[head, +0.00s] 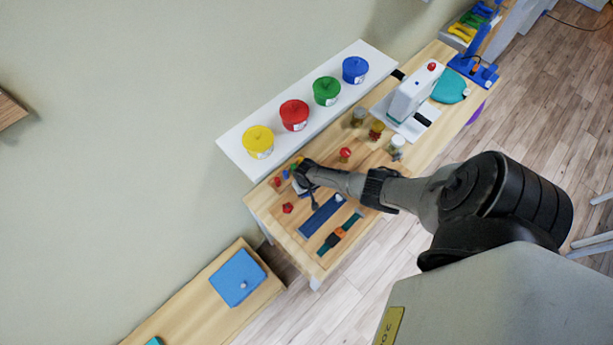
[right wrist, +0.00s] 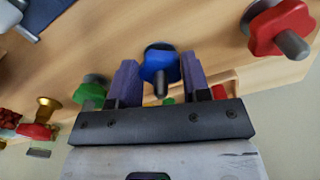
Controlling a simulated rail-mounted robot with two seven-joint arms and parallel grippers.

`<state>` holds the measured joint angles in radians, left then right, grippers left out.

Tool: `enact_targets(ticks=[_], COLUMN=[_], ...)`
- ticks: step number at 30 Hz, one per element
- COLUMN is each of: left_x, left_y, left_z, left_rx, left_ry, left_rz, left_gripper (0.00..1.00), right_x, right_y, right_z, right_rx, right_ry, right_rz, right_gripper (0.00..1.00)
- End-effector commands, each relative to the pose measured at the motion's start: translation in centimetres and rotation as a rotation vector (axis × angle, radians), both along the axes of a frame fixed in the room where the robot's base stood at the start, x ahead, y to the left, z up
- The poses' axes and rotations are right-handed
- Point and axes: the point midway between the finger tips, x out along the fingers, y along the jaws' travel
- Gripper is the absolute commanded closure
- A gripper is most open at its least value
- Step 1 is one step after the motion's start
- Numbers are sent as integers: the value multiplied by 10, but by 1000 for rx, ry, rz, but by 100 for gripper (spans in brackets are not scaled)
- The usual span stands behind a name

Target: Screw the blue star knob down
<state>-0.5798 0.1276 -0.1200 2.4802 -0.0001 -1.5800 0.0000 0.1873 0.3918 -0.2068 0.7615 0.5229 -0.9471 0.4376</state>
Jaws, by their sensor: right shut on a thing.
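The blue star knob (right wrist: 160,66) is between the two fingers of my right gripper (right wrist: 157,78) in the right wrist view. The fingers sit on either side of it and are shut on it. Its threaded part and how far down it sits are hidden. In the head view my right gripper (head: 302,173) is over the left end of the wooden table, and the held knob cannot be made out there. My left gripper is in neither view.
A red star knob (right wrist: 280,28) and a green knob (right wrist: 91,93) flank the gripper. A white shelf (head: 232,148) with several coloured tubs runs behind. Jars, a white machine (head: 412,92) and a blue strip (head: 321,215) are on the table (head: 262,204).

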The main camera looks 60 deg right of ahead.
Motion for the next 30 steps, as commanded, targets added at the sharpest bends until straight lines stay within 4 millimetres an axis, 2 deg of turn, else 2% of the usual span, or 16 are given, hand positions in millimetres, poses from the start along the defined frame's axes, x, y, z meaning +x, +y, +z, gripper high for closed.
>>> enact_targets(ticks=[12,30], left_x=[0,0], left_y=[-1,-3], left_z=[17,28], left_rx=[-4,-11], left_ry=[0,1], left_rz=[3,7], left_gripper=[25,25], right_x=[3,6], right_y=[3,3], right_z=[3,2], right_rx=[4,4], right_ry=[-1,-1], right_rz=[-397,-966], right_gripper=[80,80])
